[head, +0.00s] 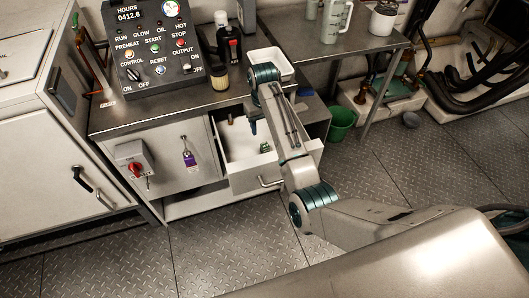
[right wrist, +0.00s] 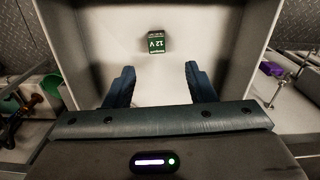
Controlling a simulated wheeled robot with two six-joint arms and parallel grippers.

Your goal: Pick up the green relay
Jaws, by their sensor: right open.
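The green relay (right wrist: 158,41) lies on the white floor of an open drawer, with "12 V" printed on it in the right wrist view. In the head view the relay (head: 265,147) is a small green spot inside the drawer (head: 269,182). My right gripper (right wrist: 159,84) is open and empty, its two dark blue fingers apart. In the right wrist view the relay sits beyond the fingertips, roughly centred between them. In the head view my right gripper (head: 253,127) points down over the drawer's left part. My left gripper is not in view.
Above is a metal counter (head: 190,98) with a control box (head: 158,45), bottles and a white tray (head: 270,62). A green bucket (head: 341,122) stands right of the drawer.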

